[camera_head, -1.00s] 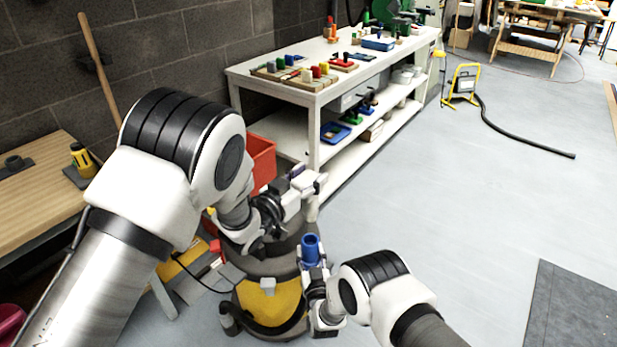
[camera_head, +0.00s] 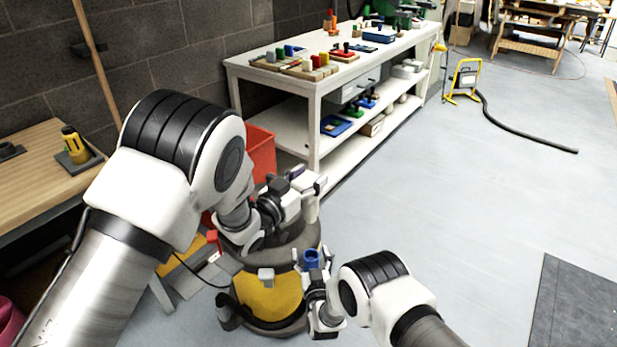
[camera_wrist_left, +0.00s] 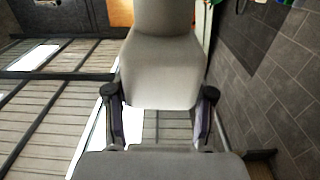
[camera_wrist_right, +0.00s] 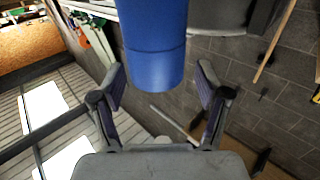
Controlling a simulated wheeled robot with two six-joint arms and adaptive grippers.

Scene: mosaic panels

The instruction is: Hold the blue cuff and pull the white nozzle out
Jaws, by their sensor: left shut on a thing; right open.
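A pale grey-white nozzle (camera_wrist_left: 163,60) is between the fingers of my left gripper (camera_wrist_left: 160,92), which is shut on it. In the head view, my left gripper (camera_head: 306,185) is above the machine, with the pale nozzle (camera_head: 312,210) showing just below it. The blue cuff (camera_head: 311,257) is lower, apart from the nozzle, and its top shows as an open ring. My right gripper (camera_head: 313,270) is open at the cuff. In the right wrist view the cuff (camera_wrist_right: 155,60) reaches between the spread fingers (camera_wrist_right: 160,75), with gaps at both sides.
A grey and yellow drum machine (camera_head: 270,300) stands below the grippers. A red bin (camera_head: 261,152) and a white bench (camera_head: 314,125) with several coloured blocks stand behind. A wooden table (camera_head: 35,175) is at left. Open floor (camera_head: 460,200) lies to the right.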

